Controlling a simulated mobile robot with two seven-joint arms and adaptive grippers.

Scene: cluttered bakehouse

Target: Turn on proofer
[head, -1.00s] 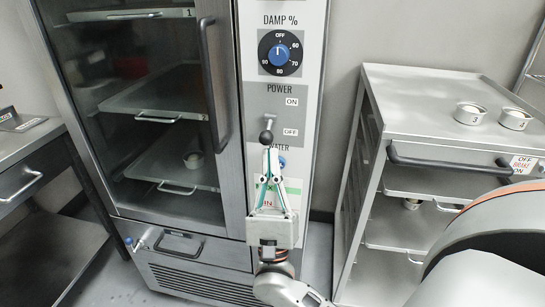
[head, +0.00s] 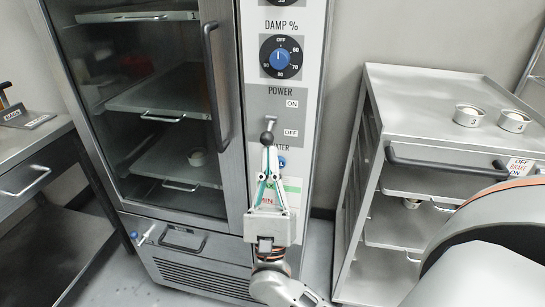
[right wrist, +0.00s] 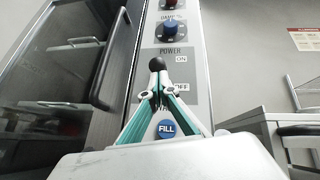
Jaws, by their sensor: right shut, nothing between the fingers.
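The proofer's power switch is a lever with a dark ball tip (head: 267,137) on the grey POWER plate (head: 273,104). The lever hangs from its pivot towards the OFF label, with ON printed above. My right gripper (head: 269,150) points up at the ball from just below, its fingers shut and empty. In the right wrist view the ball (right wrist: 156,63) stands right at the fingertips (right wrist: 156,80); I cannot tell whether they touch. The proofer's glass door (head: 150,100) is closed. My left gripper is not in view.
The DAMP % knob (head: 281,57) is above the switch. A blue FILL button (right wrist: 166,128) is below it, partly behind my fingers. The door handle (head: 215,90) stands out to the left. A steel rack (head: 425,105) with small tins stands to the right.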

